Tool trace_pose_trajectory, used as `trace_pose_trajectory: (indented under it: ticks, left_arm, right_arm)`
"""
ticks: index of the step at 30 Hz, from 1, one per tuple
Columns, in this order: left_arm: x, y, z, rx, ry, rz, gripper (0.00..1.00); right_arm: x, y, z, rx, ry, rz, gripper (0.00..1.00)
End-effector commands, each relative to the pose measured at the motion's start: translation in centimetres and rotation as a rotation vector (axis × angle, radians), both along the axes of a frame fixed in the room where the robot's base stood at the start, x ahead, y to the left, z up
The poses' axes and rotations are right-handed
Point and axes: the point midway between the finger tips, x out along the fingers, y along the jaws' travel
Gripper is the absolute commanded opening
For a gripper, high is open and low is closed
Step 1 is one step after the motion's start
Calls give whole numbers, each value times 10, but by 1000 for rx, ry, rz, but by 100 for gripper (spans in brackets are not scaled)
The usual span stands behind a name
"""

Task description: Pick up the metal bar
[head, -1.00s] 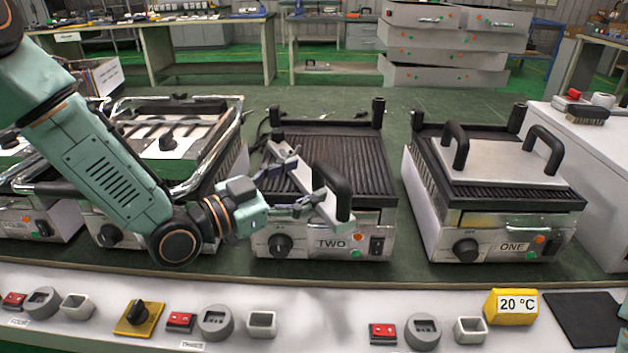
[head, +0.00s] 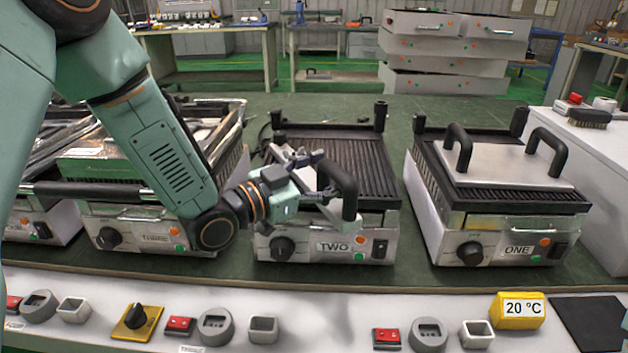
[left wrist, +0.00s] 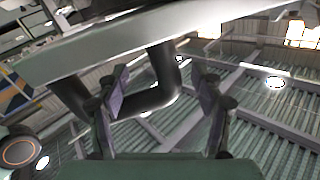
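The metal bar (head: 336,213), light grey with a black looped handle (head: 347,192), lies slantwise over the ribbed grill marked TWO (head: 376,160). My left gripper (head: 318,180) is at the handle, coming from the left, and covers the bar's middle. In the left wrist view the bar (left wrist: 150,42) crosses the top and its black handle (left wrist: 150,98) hangs between the spread fingers of my left gripper (left wrist: 165,97). The fingers are open, with a gap at the right finger. My right gripper is not in view.
Grill ONE (head: 500,252), with a two-handled plate (head: 510,165) on it, stands to the right. Grill THREE (head: 150,238) stands left, behind my left arm. Switches, sockets and a yellow 20 °C display (head: 520,310) line the front ledge. Green tabletop shows between grills TWO and ONE.

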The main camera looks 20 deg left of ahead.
Motion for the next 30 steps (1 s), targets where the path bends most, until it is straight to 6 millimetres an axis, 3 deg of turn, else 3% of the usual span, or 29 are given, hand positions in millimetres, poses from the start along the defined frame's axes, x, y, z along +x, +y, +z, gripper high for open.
trace_pose_trajectory:
  ticks: [22, 30]
  left_arm:
    - [0, 0, 1, -1, -1, 0, 1]
    - [0, 0, 2, -1, -5, 0, 0]
  right_arm:
    - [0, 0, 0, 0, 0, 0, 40]
    - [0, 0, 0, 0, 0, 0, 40]
